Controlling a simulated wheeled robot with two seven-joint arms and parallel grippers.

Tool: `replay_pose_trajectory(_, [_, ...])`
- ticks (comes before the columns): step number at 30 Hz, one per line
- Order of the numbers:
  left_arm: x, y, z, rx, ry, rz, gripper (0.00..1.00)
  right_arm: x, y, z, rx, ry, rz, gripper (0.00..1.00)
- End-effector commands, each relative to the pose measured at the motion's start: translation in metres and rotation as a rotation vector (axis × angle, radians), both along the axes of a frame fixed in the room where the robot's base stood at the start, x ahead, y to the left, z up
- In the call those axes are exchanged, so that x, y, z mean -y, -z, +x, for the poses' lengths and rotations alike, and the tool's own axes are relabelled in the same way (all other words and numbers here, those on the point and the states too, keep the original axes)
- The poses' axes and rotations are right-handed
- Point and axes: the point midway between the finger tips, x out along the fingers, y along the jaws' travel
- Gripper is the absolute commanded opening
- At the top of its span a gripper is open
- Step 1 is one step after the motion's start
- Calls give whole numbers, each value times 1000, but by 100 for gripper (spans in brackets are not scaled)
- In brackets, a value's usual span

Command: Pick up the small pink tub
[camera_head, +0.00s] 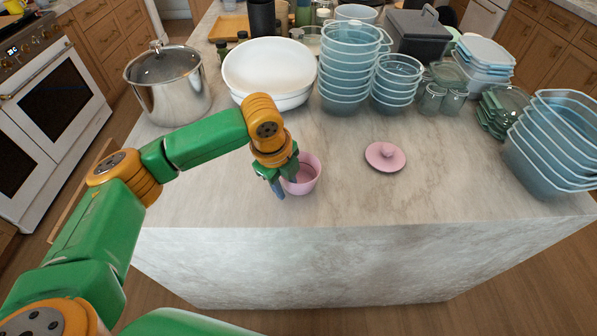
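The small pink tub (306,178) stands upright and open on the marble island top, near its front edge. A pink lid with a knob (386,156) lies apart from it, to the right. My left gripper (285,186) points down at the tub's left side. One finger shows outside the tub's left wall, and the other seems to be at or inside the rim. I cannot tell whether the fingers touch the wall or how far apart they are. My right gripper is not in view.
A steel pot (170,92) stands at the back left. White bowls (268,70), stacked clear blue bowls (345,75) and a dark grey bin (420,35) stand behind. Stacked blue bins (545,160) stand at the right. The counter around the lid and along the front is clear.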

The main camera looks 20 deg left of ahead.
Motion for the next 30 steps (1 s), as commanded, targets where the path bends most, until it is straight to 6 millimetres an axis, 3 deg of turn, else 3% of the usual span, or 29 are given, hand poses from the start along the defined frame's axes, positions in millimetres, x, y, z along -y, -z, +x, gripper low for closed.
replay_pose_trajectory(3, [1, 11, 1, 0, 2, 2, 39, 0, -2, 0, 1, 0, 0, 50])
replay_pose_trajectory(8, [1, 12, 2, 1, 2, 1, 39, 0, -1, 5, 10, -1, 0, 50])
replay_pose_trajectory(13, [1, 11, 2, 1, 2, 1, 0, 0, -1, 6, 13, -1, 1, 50])
replay_pose_trajectory(30, [1, 11, 2, 2, 1, -1, 0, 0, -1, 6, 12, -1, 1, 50])
